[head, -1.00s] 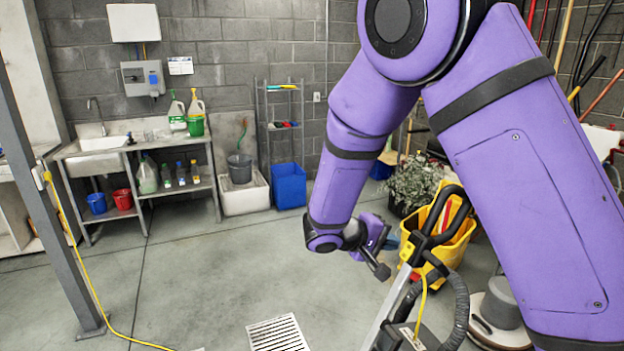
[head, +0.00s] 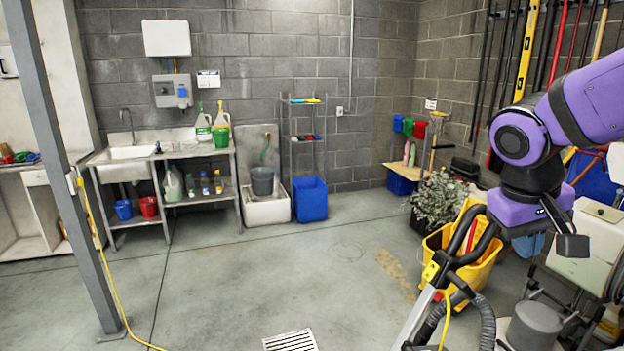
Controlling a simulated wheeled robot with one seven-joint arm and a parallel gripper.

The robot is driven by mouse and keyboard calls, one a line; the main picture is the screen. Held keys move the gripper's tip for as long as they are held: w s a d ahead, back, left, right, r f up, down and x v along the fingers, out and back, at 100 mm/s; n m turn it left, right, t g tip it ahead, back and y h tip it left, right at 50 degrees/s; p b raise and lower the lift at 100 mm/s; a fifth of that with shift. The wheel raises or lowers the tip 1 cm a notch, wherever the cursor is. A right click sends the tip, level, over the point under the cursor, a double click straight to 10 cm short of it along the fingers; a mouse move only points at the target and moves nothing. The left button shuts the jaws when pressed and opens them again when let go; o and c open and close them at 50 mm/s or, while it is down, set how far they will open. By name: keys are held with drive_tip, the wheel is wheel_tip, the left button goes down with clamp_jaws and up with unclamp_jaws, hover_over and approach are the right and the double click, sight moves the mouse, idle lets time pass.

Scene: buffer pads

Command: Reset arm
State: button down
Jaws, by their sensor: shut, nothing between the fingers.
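My gripper (head: 573,246) is at the right side of the head view, at the end of my purple arm. Its dark fingers are shut with nothing between them. The arm comes in from the right edge and is folded, with the gripper hanging in the air. In the picture it lies to the right of the yellow mop bucket (head: 437,243) and over part of a pale cart (head: 590,240). I cannot tell how far it is from them.
A machine with a black handle and hose (head: 483,318) stands at the lower right. A grey post (head: 75,215) with a yellow cord stands at the left. A blue bin (head: 310,200) and a sink bench (head: 128,160) line the back wall. The middle floor is clear.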

drive_tip(key=s+a+r+t+y, duration=0.1)
drive_tip(key=s+r+t+y, duration=0.2)
drive_tip(key=s, duration=0.7)
drive_tip(key=shift+r+t+y, duration=0.3)
drive_tip(key=shift+r+t, duration=0.3)
drive_tip(key=shift+r, duration=0.45)
drive_tip(key=shift+a, duration=0.1)
